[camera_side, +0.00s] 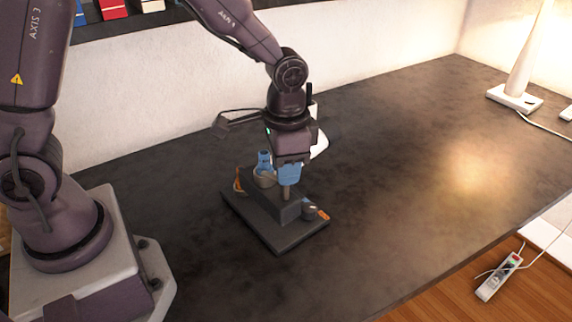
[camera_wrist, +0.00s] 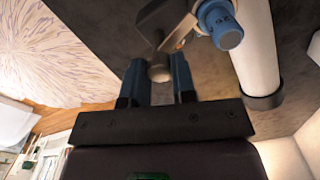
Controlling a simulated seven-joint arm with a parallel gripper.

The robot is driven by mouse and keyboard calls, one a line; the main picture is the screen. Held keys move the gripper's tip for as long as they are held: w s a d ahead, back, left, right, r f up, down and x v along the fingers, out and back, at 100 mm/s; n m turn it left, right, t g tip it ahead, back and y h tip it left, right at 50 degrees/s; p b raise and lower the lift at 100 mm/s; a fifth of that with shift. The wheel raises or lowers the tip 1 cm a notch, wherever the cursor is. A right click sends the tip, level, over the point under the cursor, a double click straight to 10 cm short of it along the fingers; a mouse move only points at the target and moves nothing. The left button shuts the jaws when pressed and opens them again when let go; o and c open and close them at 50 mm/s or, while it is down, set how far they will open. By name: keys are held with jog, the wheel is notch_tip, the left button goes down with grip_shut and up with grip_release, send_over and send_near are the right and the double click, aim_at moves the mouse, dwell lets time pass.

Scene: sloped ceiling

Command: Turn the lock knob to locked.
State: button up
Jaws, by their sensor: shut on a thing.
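A dark lock fixture (camera_side: 262,222) lies flat on the table, a base plate with a raised block on it. My gripper (camera_side: 288,186) points down over the block, its blue fingers shut on a grey knob (camera_side: 286,193). In the wrist view the round end of the knob (camera_wrist: 160,73) sits between the two blue fingertips. A blue cylindrical part (camera_side: 264,160) stands on the fixture left of my gripper; it also shows in the wrist view (camera_wrist: 228,36). A small grey round part (camera_side: 309,208) is at the right end beside an orange mark (camera_side: 323,214). The fingers hide part of the knob.
A white cylindrical object (camera_side: 319,145) stands close behind my gripper. A white lamp base (camera_side: 514,97) with a cord is at the far right. The dark table (camera_side: 420,180) is clear to the right. A power strip (camera_side: 500,276) lies beyond the table's front edge.

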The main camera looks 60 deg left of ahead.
jog(key=shift+w+r+m, duration=0.1)
jog(key=shift+m, duration=1.8)
jog(key=o, duration=0.9)
jog(key=shift+o, duration=0.2)
notch_tip(320, 180, up, 13)
